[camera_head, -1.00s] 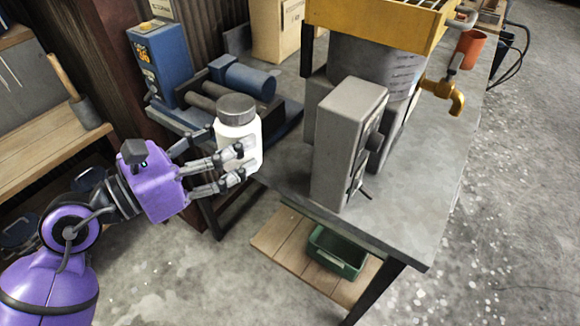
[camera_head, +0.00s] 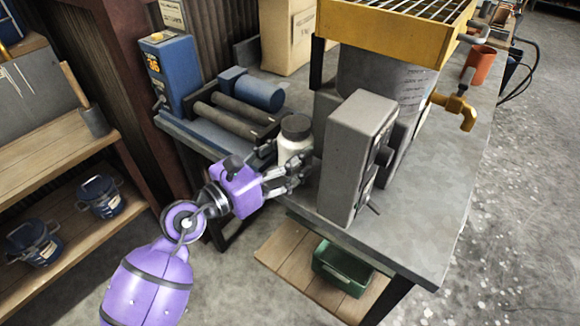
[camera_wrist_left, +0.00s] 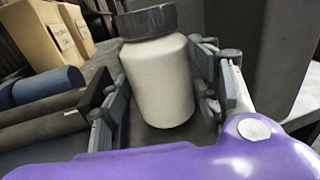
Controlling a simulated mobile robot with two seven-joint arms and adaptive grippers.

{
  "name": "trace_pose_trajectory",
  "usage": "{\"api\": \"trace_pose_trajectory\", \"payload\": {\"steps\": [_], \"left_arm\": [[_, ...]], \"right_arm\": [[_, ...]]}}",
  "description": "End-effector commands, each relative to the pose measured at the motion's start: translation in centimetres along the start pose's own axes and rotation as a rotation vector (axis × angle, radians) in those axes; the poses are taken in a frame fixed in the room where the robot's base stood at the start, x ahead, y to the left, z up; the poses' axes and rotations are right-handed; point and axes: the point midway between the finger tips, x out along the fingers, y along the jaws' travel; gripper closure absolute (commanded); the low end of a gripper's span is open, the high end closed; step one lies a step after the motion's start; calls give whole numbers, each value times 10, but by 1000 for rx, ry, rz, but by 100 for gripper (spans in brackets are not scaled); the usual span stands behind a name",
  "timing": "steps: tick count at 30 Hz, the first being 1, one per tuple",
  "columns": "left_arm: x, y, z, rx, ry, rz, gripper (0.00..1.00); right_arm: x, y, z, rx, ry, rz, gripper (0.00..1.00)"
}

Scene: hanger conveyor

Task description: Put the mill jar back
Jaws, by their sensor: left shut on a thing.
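The mill jar (camera_head: 294,146) is white with a dark grey lid. In the head view it is upright at the workbench, between the roller mill (camera_head: 232,108) and the grey box-shaped unit (camera_head: 355,155). My left gripper (camera_head: 285,172) is shut around the jar's body from the near left side. The jar also shows in the left wrist view (camera_wrist_left: 160,80), with gripper fingers on both sides of it. Whether its base touches the bench is hidden by the fingers. The roller mill has dark rollers and a blue motor, and stands left of the jar. My right gripper is not in view.
A yellow-framed grate (camera_head: 390,30) over a grey drum stands behind the grey unit, with a brass tap (camera_head: 458,108). A green bin (camera_head: 340,268) sits on the lower shelf. The bench's front right (camera_head: 410,240) is clear.

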Motion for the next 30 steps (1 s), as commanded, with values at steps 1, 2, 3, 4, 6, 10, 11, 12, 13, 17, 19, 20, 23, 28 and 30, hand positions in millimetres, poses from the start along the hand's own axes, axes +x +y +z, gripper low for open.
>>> {"api": "trace_pose_trajectory", "payload": {"steps": [1,2,3,4,6,10,11,12,13,17,19,20,23,28,30], "left_arm": [[3,0,0,0,-6,0,97],[5,0,-3,0,-5,0,97],[9,0,-8,-1,-4,-1,97],[10,0,-14,-2,-3,-1,97],[8,0,-26,-3,-1,0,97],[8,0,-37,0,-4,0,97],[8,0,-37,1,-4,0,97],[8,0,-38,1,-5,0,97],[8,0,-37,1,-6,0,97],[8,0,-36,2,-6,0,97],[8,0,-36,2,-6,0,97],[8,0,-37,2,-6,0,97],[8,0,-41,1,-5,0,97],[8,0,-42,0,0,-1,24],[8,0,-42,0,0,-1,24]], "right_arm": [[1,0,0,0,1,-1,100],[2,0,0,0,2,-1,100],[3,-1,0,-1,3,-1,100],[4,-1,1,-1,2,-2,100],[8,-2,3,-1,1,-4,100],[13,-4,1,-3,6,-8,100],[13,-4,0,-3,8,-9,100],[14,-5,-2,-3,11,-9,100],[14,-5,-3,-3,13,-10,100],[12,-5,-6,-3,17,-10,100],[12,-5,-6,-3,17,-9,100],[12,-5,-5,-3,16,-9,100],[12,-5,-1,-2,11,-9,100],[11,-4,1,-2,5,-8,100],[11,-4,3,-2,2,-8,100]]}}
